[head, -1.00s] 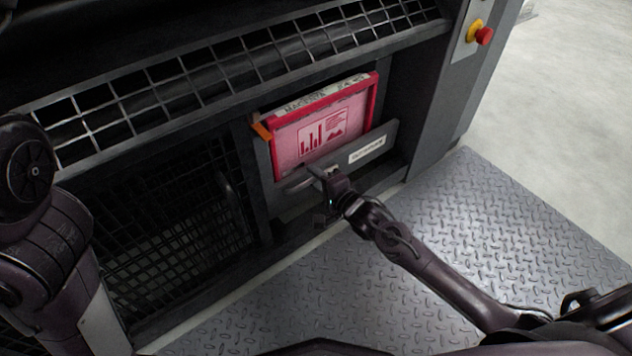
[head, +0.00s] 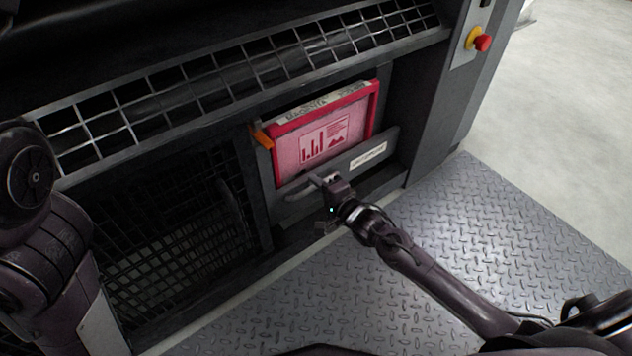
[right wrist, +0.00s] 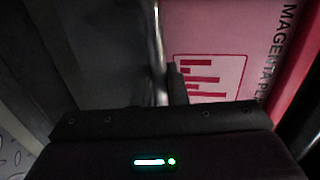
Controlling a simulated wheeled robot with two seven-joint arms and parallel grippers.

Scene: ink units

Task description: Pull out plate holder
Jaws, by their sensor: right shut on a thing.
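The plate holder (head: 348,164) is a dark grey front panel with a white label, low in the press. Its bar handle (head: 298,194) is at the panel's left part. Behind the panel stands a pink plate in a red frame (head: 325,135), with an orange tab at its left edge. My right gripper (head: 322,181) is shut on the handle. In the right wrist view the handle (right wrist: 158,35) is a pale bar running up from the jaws, with the pink plate (right wrist: 210,75) to its right. My left arm shows at the left edge, its gripper out of view.
A wire grille (head: 240,65) runs above the holder, and a dark mesh door (head: 170,230) with a handle is at its left. A red emergency button (head: 482,43) is at upper right. The ribbed metal floor plate (head: 480,220) in front is clear.

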